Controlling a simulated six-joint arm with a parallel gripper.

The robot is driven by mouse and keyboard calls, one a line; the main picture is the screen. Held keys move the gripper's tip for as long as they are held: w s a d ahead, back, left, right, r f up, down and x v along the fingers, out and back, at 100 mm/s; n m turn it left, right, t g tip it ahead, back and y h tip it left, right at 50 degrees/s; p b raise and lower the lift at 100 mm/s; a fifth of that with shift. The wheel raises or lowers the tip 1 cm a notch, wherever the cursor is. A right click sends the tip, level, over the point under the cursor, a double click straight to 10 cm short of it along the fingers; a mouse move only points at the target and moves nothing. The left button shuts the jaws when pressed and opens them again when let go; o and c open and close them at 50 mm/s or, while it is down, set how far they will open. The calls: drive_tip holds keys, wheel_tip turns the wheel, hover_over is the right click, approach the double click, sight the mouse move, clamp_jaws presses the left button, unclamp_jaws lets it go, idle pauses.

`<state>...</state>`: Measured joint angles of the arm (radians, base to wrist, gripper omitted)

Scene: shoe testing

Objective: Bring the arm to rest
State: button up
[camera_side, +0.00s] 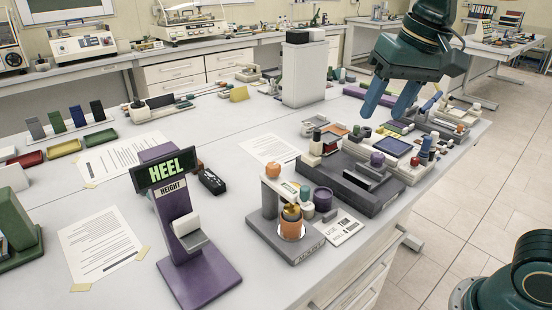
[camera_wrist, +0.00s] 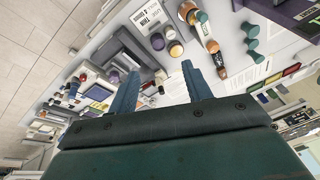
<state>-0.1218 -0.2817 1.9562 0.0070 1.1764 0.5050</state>
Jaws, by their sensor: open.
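My gripper (camera_side: 389,99) is in the upper right of the side view, a dark teal body with two blue fingers pointing down. It hangs above the right part of the white table (camera_side: 225,125), over the cluster of test devices. The fingers stand apart with nothing between them. In the wrist view the two blue fingers (camera_wrist: 160,92) also show spread apart, with the table and its devices beyond them.
A purple heel height stand (camera_side: 190,240) is at the front of the table. A grey device with an orange part (camera_side: 290,228) is right of it. A tall white box (camera_side: 305,75) stands behind, left of my gripper. Papers (camera_side: 98,240) lie at left. Open floor (camera_side: 480,190) lies right.

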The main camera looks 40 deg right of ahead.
drive_tip(key=s+d+f+n+t, duration=0.2)
drive_tip(key=s+d+f+n, duration=0.1)
drive_tip(key=s+f, duration=0.5)
drive_tip(key=s+n, duration=0.1)
drive_tip(key=s, duration=0.2)
drive_tip(key=shift+s+d, duration=0.25)
drive_tip(key=shift+s, duration=0.15)
idle(1.3)
